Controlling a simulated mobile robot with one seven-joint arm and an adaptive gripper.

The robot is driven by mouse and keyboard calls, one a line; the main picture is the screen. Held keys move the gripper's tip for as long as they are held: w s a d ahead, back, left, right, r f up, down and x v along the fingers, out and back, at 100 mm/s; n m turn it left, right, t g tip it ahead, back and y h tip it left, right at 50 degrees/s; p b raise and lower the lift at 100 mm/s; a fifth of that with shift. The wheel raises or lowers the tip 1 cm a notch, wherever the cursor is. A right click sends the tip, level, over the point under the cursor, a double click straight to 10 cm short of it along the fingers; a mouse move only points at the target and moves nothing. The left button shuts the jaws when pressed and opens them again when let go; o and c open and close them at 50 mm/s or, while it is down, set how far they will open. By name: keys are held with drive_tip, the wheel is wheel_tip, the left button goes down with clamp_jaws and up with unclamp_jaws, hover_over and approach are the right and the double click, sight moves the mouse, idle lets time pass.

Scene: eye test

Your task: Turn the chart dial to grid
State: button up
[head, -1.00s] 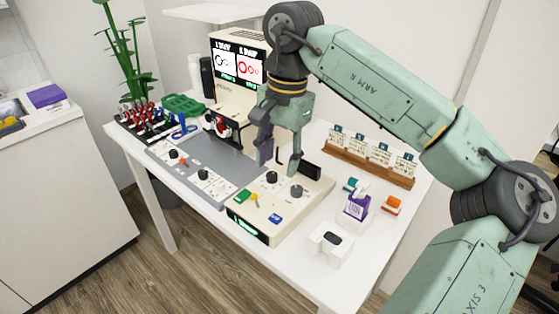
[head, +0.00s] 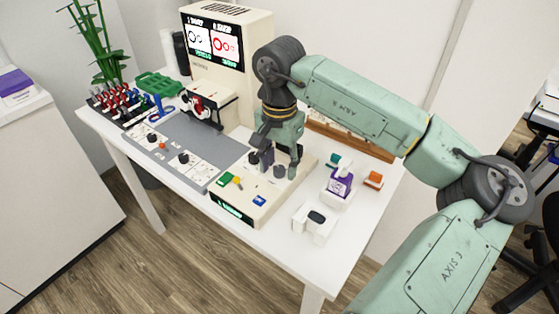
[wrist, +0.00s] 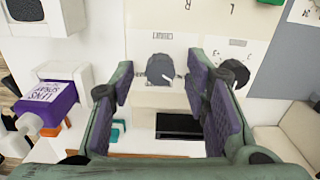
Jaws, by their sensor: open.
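The cream control box (head: 237,207) stands at the table's front with two dark dials on top. The right dial (head: 279,171) sits between the fingers of my gripper (head: 280,168). In the wrist view this dial (wrist: 160,68) has a white pointer mark, and its upside-down label seems to read CHART. My gripper (wrist: 159,78) is open, one finger on each side of the dial, with gaps showing. The other dial (wrist: 236,72) is beside the right finger, partly hidden by it; it also shows in the head view (head: 253,157). The position words are too small to read.
A purple-labelled bottle (head: 340,181) in a white holder, an orange block (head: 373,179) and a white stand (head: 315,222) are right of the box. A grey panel (head: 205,140) lies left. A machine with a screen (head: 213,42) stands behind. A black slot (wrist: 179,125) is near my fingers.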

drive_tip(key=shift+f, duration=0.15)
drive_tip(key=shift+c, duration=0.3)
clamp_jaws()
